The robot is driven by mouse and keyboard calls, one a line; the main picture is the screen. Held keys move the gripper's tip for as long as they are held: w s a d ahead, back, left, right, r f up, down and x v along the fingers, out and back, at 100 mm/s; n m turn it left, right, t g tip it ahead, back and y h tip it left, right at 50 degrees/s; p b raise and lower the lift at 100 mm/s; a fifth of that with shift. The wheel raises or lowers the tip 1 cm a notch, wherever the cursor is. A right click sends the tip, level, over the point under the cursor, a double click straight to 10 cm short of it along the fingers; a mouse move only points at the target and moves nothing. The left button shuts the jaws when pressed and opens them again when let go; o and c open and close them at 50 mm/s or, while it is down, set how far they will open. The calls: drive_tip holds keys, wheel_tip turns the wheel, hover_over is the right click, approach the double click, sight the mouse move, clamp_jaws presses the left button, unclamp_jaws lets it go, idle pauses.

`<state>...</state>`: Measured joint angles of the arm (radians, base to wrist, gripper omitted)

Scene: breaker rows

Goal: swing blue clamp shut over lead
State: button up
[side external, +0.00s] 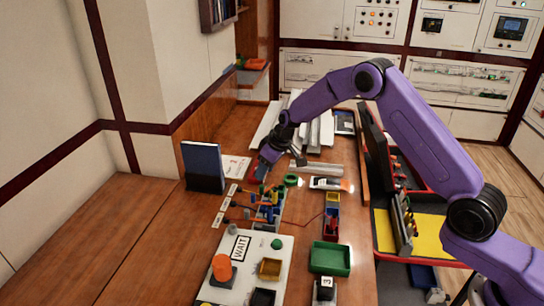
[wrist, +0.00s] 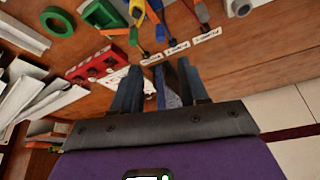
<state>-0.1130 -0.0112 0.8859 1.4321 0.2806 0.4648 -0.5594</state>
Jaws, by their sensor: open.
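My gripper (wrist: 154,84) is open, with a gap between its blue-grey fingers and no part clearly held there. In the side external view my gripper (side external: 262,168) is low over the bench, just behind the row of coloured clamps (side external: 268,196). Orange leads (wrist: 159,28) run near small white labels (wrist: 179,46). Most of the blue clamp is cut off, so I cannot tell how far it is swung.
A red block with holes (wrist: 97,60) lies close left of the fingers. A dark blue upright panel (side external: 202,166) stands left. A white WAIT board (side external: 215,288) and green tray (side external: 330,257) are in front.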

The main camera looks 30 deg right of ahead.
drive_tip(key=shift+v, duration=2.75)
drive_tip(key=s+a+r+n+g, duration=0.1)
drive_tip(key=s+a+r, duration=0.15)
drive_tip(key=s, duration=0.55)
drive_tip(key=s+a+r+n+g, duration=0.1)
drive_tip(key=s+a+r+n, duration=0.15)
drive_tip(key=s, duration=0.55)
drive_tip(key=s+a+r+g, duration=0.1)
drive_tip(key=s+a+r, duration=0.15)
drive_tip(key=s, duration=0.55)
drive_tip(key=s+d+n, duration=0.1)
drive_tip(key=s+d, duration=0.3)
drive_tip(key=s, duration=0.3)
drive_tip(key=s+d+n+h, duration=0.1)
drive_tip(key=s+d, duration=0.2)
drive_tip(key=s, duration=0.5)
drive_tip(key=s+d+n+g, duration=0.1)
drive_tip(key=s+d, duration=0.3)
drive_tip(key=s, duration=0.4)
drive_tip(key=shift+d+r+n+h, duration=0.3)
drive_tip(key=shift+d+r+n, duration=0.05)
drive_tip(key=shift+d+n, duration=0.1)
